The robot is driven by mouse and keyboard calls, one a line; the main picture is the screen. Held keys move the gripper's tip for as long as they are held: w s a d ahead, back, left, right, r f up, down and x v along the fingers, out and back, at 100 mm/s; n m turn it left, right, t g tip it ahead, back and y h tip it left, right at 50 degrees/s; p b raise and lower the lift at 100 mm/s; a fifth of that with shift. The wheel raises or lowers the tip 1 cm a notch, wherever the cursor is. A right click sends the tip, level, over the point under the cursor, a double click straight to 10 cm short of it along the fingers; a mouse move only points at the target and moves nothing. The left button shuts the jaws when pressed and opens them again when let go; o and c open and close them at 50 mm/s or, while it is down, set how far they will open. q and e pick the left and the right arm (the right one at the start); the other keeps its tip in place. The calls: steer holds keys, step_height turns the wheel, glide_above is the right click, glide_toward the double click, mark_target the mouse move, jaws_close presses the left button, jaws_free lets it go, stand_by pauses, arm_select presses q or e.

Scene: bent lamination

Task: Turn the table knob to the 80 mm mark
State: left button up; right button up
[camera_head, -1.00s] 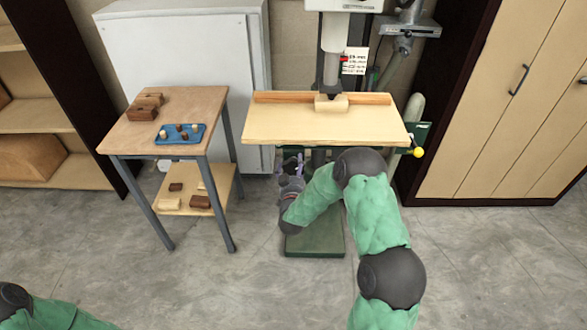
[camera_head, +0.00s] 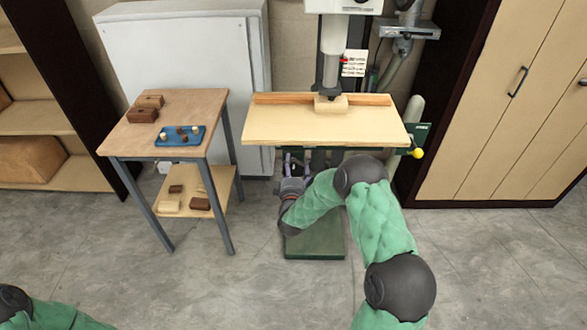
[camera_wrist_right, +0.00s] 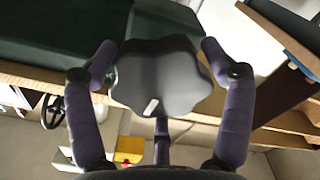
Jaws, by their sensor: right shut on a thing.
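The table knob (camera_wrist_right: 165,85) is a dark, lobed knob with a small white mark near its lower edge in the right wrist view. My right gripper (camera_wrist_right: 158,62) has its purple fingers on both sides of the knob and is shut on it. In the head view my right gripper (camera_head: 293,165) is below the front left part of the drill press table (camera_head: 320,126), and the knob there is hidden. No scale or 80 mm mark can be read in either view. My left gripper is out of view; only part of my left arm shows at bottom left.
A wooden block (camera_head: 331,104) sits on the table under the drill spindle, against a wooden fence (camera_head: 283,98). A side table (camera_head: 190,102) with a blue tray (camera_head: 196,141) and blocks stands left. A yellow-tipped handle (camera_head: 418,153) sticks out right. The front floor is clear.

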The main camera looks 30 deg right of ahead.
steer(key=shift+s+a+f+n, duration=0.1)
steer(key=shift+a+f+n, duration=0.1)
steer(key=shift+f+n, duration=0.25)
steer(key=shift+a+f, duration=0.1)
steer(key=o, duration=1)
steer(key=shift+f, duration=0.1)
steer(key=shift+o, duration=0.2)
steer(key=shift+r, duration=0.25)
steer(key=v, duration=1.1)
steer(key=shift+s, duration=0.4)
steer(key=shift+a, duration=0.1)
